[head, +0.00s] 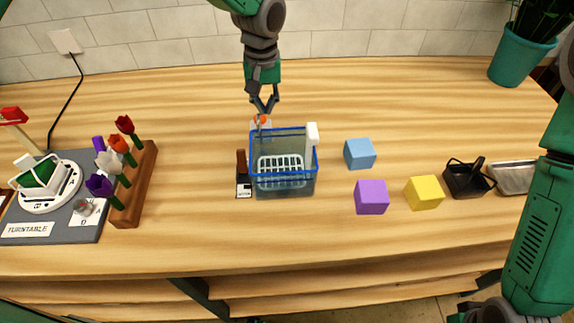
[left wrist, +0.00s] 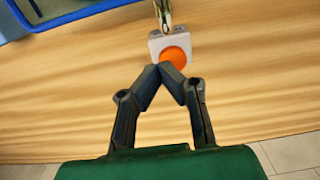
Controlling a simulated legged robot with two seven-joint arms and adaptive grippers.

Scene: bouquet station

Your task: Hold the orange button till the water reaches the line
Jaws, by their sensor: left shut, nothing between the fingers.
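The orange button (head: 262,119) sits on a small pale housing behind the tank; it also shows in the left wrist view (left wrist: 176,57). My left gripper (head: 264,108) is shut and empty, reaching down from the back. In the left wrist view its closed fingertips (left wrist: 164,69) overlap the button's near edge; I cannot tell whether they press it. A metal spout (left wrist: 163,14) extends from the housing toward the tank. The clear, blue-rimmed tank (head: 284,131) holds a pale grid and looks bluish inside. I cannot make out the water level or the line. My right gripper is out of view.
A white upright piece (head: 312,140) stands at the tank's right rim, and a brown piece with a label (head: 241,162) at its left. Blue (head: 360,153), purple (head: 371,197) and yellow (head: 424,193) cubes lie right. A wooden flower rack (head: 140,185) stands left.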

